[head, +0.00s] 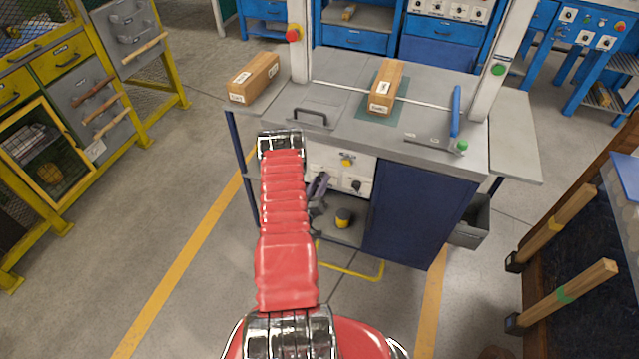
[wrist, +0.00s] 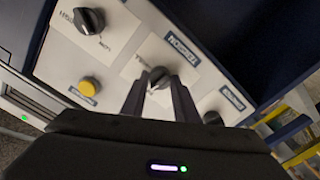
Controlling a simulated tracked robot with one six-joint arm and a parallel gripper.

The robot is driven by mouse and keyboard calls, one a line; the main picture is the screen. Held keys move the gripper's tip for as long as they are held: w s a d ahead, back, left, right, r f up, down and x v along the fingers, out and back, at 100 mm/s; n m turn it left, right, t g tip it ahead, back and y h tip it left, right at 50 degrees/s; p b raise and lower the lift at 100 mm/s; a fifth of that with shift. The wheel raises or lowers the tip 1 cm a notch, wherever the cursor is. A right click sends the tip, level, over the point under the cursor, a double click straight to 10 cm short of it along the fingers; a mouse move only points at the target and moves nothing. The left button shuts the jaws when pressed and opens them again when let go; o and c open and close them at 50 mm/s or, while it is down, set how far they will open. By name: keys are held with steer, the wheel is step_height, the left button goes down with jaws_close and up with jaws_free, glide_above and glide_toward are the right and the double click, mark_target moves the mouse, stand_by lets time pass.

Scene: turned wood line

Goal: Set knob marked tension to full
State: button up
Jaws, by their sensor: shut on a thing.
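The tension knob (wrist: 158,76) is small and dark and sits on a light panel in the wrist view. A blue plate (wrist: 181,48) beside it seems to read TENSION, tilted and upside down. My gripper (wrist: 157,80) has its two dark fingers on either side of this knob, shut on it. The fingers partly cover the knob and its dial card, so I cannot tell its setting for sure. In the head view my gripper (head: 318,187) is at the front of the white panel (head: 327,160) under the workbench, with the arm hiding part of the panel.
A second black knob (wrist: 89,20) and a third (wrist: 212,117) flank the held one. A yellow button (wrist: 88,86) is close by. The workbench (head: 440,130) carries a carton (head: 386,88); its blue cabinet (head: 415,210) stands right of the panel.

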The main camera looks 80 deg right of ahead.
steer(key=shift+s+a+f+m, duration=0.1)
steer(key=shift+f+m, duration=0.05)
steer(key=shift+m, duration=4.05)
steer(key=shift+a+f+m, duration=0.1)
steer(key=shift+f+m, duration=0.05)
steer(key=shift+m, duration=4.05)
steer(key=o, duration=1.1)
steer(key=shift+d+r, duration=0.15)
steer(key=shift+r, duration=0.05)
steer(key=shift+c, duration=0.2)
steer(key=w+a, duration=0.1)
steer(key=a, duration=1.2)
steer(key=shift+w+a, duration=0.2)
steer(key=shift+a, duration=0.2)
